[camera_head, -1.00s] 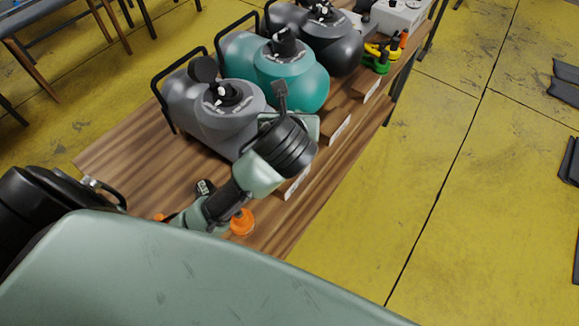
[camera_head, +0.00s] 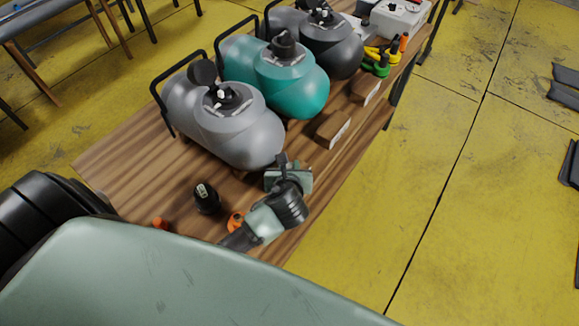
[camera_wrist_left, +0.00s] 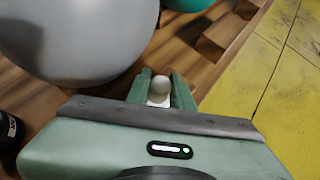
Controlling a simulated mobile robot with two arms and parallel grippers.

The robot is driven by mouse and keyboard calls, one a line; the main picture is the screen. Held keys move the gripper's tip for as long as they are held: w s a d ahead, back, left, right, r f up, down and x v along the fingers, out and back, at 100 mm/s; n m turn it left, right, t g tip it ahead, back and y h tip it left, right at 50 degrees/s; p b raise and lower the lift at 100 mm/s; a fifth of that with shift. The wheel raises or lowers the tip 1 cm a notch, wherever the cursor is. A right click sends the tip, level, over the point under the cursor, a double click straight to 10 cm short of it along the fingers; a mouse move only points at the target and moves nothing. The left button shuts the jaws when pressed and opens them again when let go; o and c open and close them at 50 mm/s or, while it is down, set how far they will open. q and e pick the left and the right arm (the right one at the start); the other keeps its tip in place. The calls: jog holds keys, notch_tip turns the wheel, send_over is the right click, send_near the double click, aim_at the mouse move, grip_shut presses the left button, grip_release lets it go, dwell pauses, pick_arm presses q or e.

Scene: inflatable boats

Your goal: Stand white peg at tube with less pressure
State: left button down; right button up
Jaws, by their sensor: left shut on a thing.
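The white peg (camera_wrist_left: 160,86) shows in the left wrist view between the two green fingers of my left gripper (camera_wrist_left: 160,92), which is shut on it. In the head view my left gripper (camera_head: 283,162) is low at the table's front edge, just in front of the grey tube (camera_head: 235,130); the peg is hidden there. Whether the peg touches the table cannot be told. A teal tube (camera_head: 292,85) and a dark grey tube (camera_head: 335,48) lie farther along, each with a black valve on top. The grey tube also fills the upper left wrist view (camera_wrist_left: 75,35). My right gripper is not in view.
Wooden blocks with white labels (camera_head: 333,128) (camera_head: 365,90) stand along the front edge of the wooden table (camera_head: 130,160). A black knob-like item (camera_head: 207,198) and an orange item (camera_head: 236,221) are nearer. Green, yellow and orange items (camera_head: 381,60) and a white box (camera_head: 400,15) are at the far end.

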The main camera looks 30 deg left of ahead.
pick_arm(q)
jog(key=shift+f, duration=0.3)
jog(key=shift+f, duration=0.1)
jog(key=c, duration=1.2)
grip_release()
jog(key=shift+c, duration=0.2)
jog(key=v, duration=1.2)
